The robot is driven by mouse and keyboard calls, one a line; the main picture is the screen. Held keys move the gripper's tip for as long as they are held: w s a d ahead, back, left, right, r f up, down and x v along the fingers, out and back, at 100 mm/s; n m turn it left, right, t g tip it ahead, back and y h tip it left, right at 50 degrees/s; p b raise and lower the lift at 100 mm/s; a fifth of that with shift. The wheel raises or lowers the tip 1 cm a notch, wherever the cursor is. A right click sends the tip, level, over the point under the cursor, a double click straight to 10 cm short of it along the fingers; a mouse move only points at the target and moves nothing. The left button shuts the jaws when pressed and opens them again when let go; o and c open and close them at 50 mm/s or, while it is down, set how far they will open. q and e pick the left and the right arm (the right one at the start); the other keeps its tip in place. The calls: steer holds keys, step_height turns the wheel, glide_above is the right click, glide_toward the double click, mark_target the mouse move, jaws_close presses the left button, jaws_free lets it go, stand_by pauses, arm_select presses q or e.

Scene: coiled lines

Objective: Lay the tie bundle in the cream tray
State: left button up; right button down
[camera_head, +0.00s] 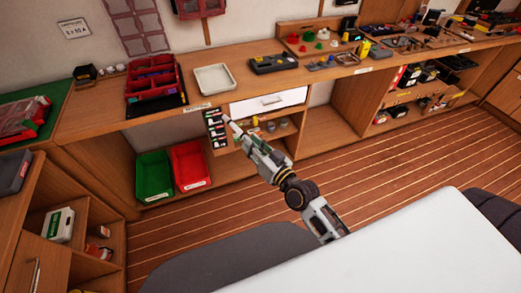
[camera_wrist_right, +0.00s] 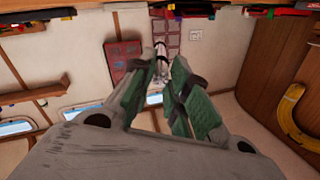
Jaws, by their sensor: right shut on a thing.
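The cream tray (camera_head: 213,78) sits on the wooden bench, left of centre in the head view, and looks empty. My right gripper (camera_head: 239,131) is below and just right of the tray in that picture, in front of the bench. In the right wrist view, my right gripper (camera_wrist_right: 162,84) has its green-padded fingers closed on a slim pale bundle with a dark band, the tie bundle (camera_wrist_right: 160,49). Its pale end (camera_head: 227,118) shows past the fingertips in the head view. The fingers hide part of it. My left gripper is not in view.
A red compartment box (camera_head: 152,82) stands left of the tray, and a dark device (camera_head: 274,63) stands to its right. A white drawer front (camera_head: 268,102) and open shelves are below the bench top. Green (camera_head: 154,176) and red (camera_head: 190,164) bins stand low.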

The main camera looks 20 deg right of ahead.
steer(key=a+r+n+g+y, duration=0.3)
steer(key=a+r+y, duration=0.3)
steer(key=r, duration=0.6)
steer(key=shift+s+a+n, duration=0.3)
steer(key=shift+a+n, duration=0.5)
steer(key=shift+a, duration=0.45)
steer(key=shift+r, duration=0.1)
